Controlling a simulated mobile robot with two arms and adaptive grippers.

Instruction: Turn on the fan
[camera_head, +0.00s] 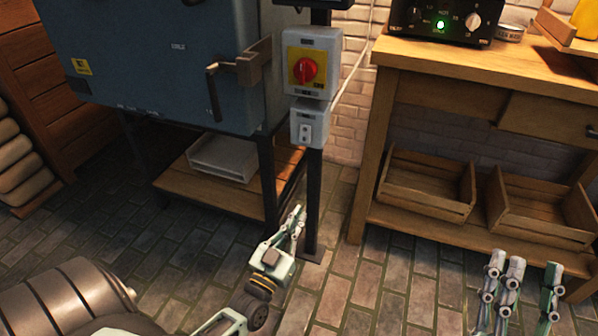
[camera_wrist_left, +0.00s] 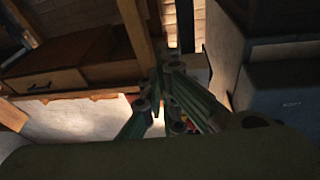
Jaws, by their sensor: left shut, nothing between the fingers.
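No fan that I can make out is in view. A grey switch box (camera_head: 312,64) with a red rotary knob (camera_head: 306,71) on a yellow plate stands on a dark post. A smaller grey box (camera_head: 308,124) with a rocker switch sits just below it. My left gripper (camera_head: 298,212) is shut and empty, well below these boxes near the foot of the post. Its fingers also show in the left wrist view (camera_wrist_left: 165,90), with a bit of red and yellow partly hidden behind them. My right gripper (camera_head: 526,264) is at the lower right, fingers apart and empty.
A blue-grey kiln-like cabinet (camera_head: 150,60) with a handle (camera_head: 214,92) stands left of the post. A wooden bench (camera_head: 440,58) at right carries a black box (camera_head: 420,22) with a green light and a knob. Wooden crates (camera_head: 425,185) fill its lower shelf. Open brick floor lies in front.

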